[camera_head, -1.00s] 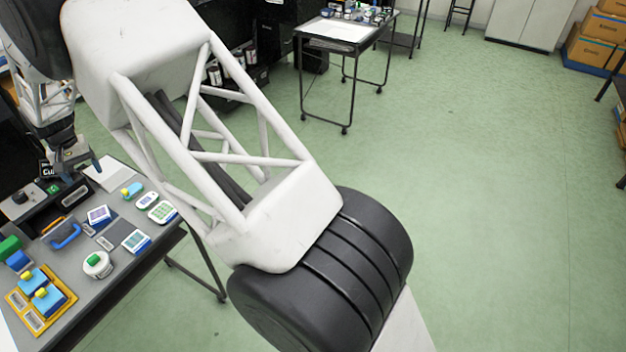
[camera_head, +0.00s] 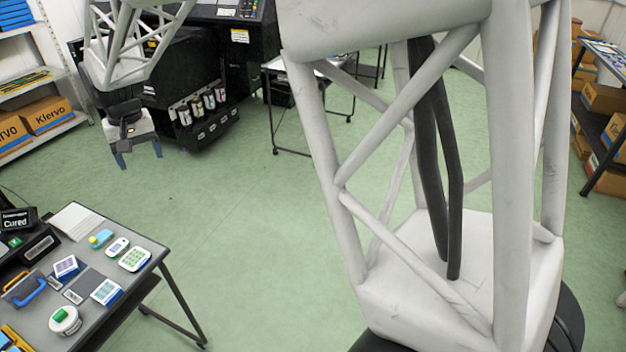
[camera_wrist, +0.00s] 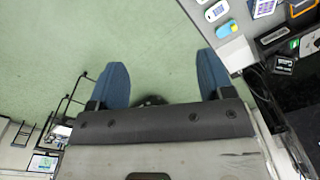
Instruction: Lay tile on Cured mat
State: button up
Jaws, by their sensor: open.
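My gripper (camera_head: 136,158) hangs in the air over the green floor, beyond the table's far edge. Its blue fingers are apart and nothing is between them in the wrist view (camera_wrist: 162,75). On the table, blue-edged tiles lie flat: one at the left (camera_head: 66,267), one nearer the front (camera_head: 106,292). A black sign reading "Cured" (camera_head: 16,221) stands at the table's far left. A pale flat sheet (camera_head: 76,220) lies beside it and a dark grey square (camera_head: 89,284) lies between the two tiles. I cannot tell which of these is the Cured mat.
The grey table (camera_head: 147,268) also holds a white round pot with a green top (camera_head: 65,320), a blue-handled item (camera_head: 26,290), a blue-and-yellow piece (camera_head: 101,238) and white keypad-like devices (camera_head: 135,259). A black machine (camera_head: 185,75) stands behind my gripper. The floor between is clear.

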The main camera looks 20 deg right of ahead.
jog(key=s+d+r+m+t, duration=0.1)
jog(key=s+d+r, duration=0.2)
jog(key=s+d, duration=0.55)
jog(key=s+d+r, duration=0.3)
jog(key=s+d, duration=0.3)
jog(key=d, duration=0.5)
jog(key=s+d+f, duration=0.1)
jog(key=s+d, duration=0.3)
jog(key=s, duration=0.3)
jog(key=s+d+f+m+t, duration=0.1)
jog(key=s+d, duration=0.3)
jog(key=s, duration=0.3)
jog(key=s+d+f, duration=0.1)
jog(key=s+d, duration=0.4)
jog(key=s, duration=0.2)
jog(key=shift+s+f+m+h, duration=0.3)
jog(key=shift+s+f+m, duration=0.05)
jog(key=shift+f+m, duration=0.05)
dwell(1.3)
